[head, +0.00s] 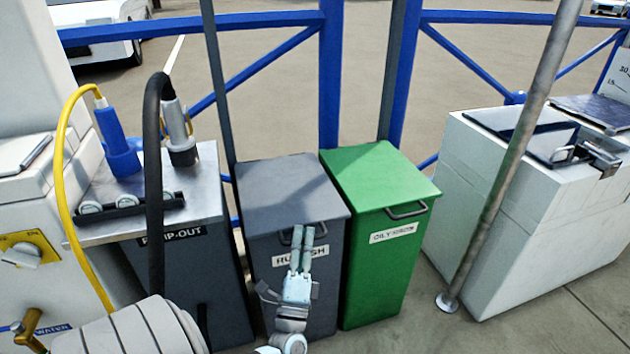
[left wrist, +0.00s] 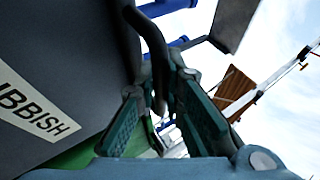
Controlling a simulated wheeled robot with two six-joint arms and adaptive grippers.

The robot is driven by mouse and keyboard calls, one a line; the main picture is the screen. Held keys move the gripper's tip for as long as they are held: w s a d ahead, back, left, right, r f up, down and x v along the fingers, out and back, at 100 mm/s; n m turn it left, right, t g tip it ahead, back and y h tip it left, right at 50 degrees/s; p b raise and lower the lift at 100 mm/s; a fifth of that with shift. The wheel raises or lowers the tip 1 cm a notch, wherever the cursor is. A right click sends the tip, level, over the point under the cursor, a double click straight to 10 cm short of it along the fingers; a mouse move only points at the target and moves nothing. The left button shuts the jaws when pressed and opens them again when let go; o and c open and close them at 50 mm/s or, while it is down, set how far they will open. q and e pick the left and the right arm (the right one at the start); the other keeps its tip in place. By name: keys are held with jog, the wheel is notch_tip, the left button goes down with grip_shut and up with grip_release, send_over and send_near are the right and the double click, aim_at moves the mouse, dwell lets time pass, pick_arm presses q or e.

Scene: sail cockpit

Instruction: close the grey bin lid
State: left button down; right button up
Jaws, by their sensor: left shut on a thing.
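The grey bin (head: 325,290) stands left of the green bin, with a white RUBBISH label on its front. Its grey lid (head: 285,190) lies flat across the top and looks level with the rim. My left gripper (head: 303,238) is at the lid's front edge, covering part of the label. In the left wrist view the dark lid handle (left wrist: 155,50) runs between the fingers, and the gripper (left wrist: 160,110) is shut on it. The label (left wrist: 35,105) shows beside it. My right gripper is not in view.
The green bin (head: 375,260), labelled for oily rags, stands close on the right. The pump-out cabinet (head: 195,270) with hoses is close on the left. A slanted metal pole (head: 510,150) and a white counter (head: 570,220) are further right. Blue railing runs behind.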

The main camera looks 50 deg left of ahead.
pick_arm(q)
jog(key=shift+s+d+f, duration=0.1)
jog(key=shift+s+f, duration=0.05)
jog(key=shift+f, duration=0.3)
jog(key=c, duration=1.7)
grip_release()
jog(key=shift+r, duration=0.1)
jog(key=v, duration=1.2)
jog(key=shift+r, duration=0.1)
